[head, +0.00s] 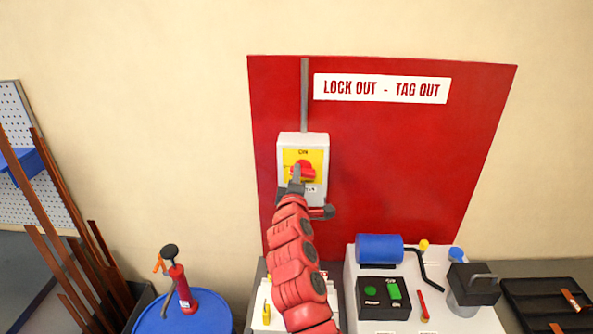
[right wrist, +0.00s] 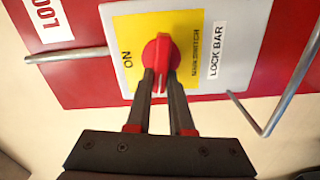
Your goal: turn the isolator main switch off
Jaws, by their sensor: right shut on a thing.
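The isolator main switch (head: 317,138) is a light grey box with a yellow plate and a red rotary knob (head: 306,169), mounted on the red board. In the right wrist view the knob (right wrist: 157,48) is between the fingertips of my right gripper (right wrist: 160,78), which is shut on its handle. The knob's white mark points down in that view, while the ON label lies to the left, a quarter turn away. In the head view my right gripper (head: 296,182) covers the lower left of the plate. No OFF label is readable. My left gripper is out of view.
A red board (head: 420,150) carries a LOCK OUT - TAG OUT sign (head: 382,88). A grey rod hangs below the switch (right wrist: 270,125). Below stand a machine with a blue cylinder (head: 380,249), a blue drum (head: 190,318) and brown bars (head: 70,240) at left.

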